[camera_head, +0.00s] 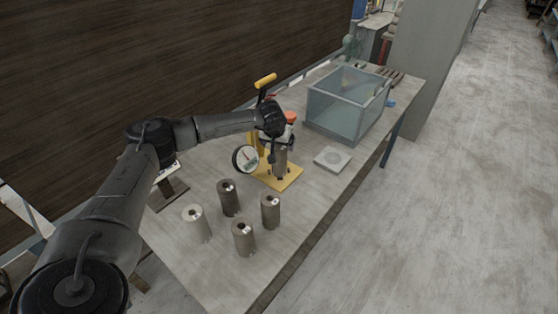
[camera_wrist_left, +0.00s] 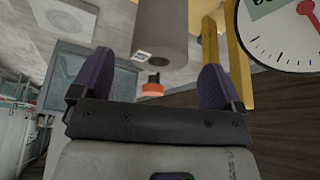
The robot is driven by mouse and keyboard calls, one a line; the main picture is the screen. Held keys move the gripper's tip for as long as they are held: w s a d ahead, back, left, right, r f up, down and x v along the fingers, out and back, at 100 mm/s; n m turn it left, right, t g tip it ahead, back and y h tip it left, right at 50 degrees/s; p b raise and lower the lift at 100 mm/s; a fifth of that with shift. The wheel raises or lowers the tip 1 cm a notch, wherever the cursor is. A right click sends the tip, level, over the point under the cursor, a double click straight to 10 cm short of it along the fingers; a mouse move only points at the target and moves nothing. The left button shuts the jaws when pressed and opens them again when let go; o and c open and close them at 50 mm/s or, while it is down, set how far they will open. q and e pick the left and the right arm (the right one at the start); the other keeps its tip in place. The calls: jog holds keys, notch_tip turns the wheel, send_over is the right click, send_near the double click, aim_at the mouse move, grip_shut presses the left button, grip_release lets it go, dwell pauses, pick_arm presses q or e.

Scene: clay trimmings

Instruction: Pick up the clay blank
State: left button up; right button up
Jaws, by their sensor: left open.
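A grey cylindrical blank with a hole in its end stands on the yellow base of the press (camera_head: 290,183); I take it for the clay blank (camera_head: 281,163). My right gripper is not in view.
Several similar cylinders (camera_head: 244,238) stand on the near table (camera_head: 290,228). A round dial gauge (camera_head: 245,159) is left of the blank. A grey square plate (camera_head: 332,159) and a clear-walled bin (camera_head: 346,108) are to the right and behind. An orange knob (camera_wrist_left: 152,89) shows beyond the cylinder.

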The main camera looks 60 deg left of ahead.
aim_at(279, 147)
pick_arm(q)
jog(key=shift+x, duration=1.8)
grip_shut()
